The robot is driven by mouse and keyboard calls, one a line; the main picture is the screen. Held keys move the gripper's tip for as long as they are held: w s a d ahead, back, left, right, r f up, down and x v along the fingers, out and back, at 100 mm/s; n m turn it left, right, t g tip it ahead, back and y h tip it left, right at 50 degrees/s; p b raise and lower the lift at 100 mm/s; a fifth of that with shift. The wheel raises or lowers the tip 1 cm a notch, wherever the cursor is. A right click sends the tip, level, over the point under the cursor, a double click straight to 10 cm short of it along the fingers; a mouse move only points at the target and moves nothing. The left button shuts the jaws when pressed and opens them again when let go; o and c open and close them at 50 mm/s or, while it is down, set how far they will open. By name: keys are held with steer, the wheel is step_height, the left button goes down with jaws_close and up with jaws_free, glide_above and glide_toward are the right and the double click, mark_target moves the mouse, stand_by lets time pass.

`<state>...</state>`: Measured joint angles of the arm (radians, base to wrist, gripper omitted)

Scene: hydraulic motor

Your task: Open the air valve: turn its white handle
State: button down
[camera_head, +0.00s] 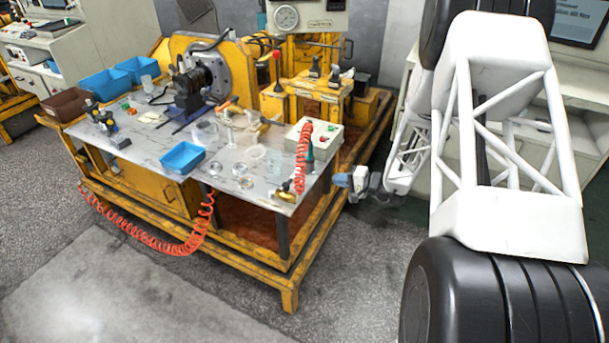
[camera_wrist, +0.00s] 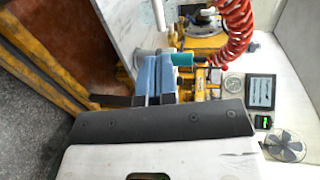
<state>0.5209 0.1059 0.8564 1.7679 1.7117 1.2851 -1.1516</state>
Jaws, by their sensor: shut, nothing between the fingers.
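In the head view, the brass air valve (camera_head: 285,188) sits at the near right corner of the metal table, by the lower end of a red coiled hose (camera_head: 303,160). Its handle is too small there to make out clearly. My gripper (camera_head: 341,180) is just off the table's right edge, to the right of the valve and apart from it. In the wrist view, the blue-grey fingers (camera_wrist: 156,58) are together and hold nothing. The red hose (camera_wrist: 238,25) hangs beyond them at the upper right. I cannot pick out the handle with certainty in the wrist view.
A grey control box (camera_head: 322,138) stands on the table behind the valve. Several clear glass dishes and a blue bin (camera_head: 183,157) lie to its left. The yellow bench frame (camera_head: 300,275) runs below the tabletop. Open floor lies in front.

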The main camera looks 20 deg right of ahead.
mark_target(293, 177)
steer(key=shift+w+d+f, duration=0.1)
steer(key=shift+d+f, duration=0.25)
steer(key=shift+w+a, duration=0.1)
steer(key=shift+a, duration=0.05)
steer(key=shift+x, duration=6.85)
steer(key=shift+w+r, duration=0.1)
steer(key=shift+w, duration=0.1)
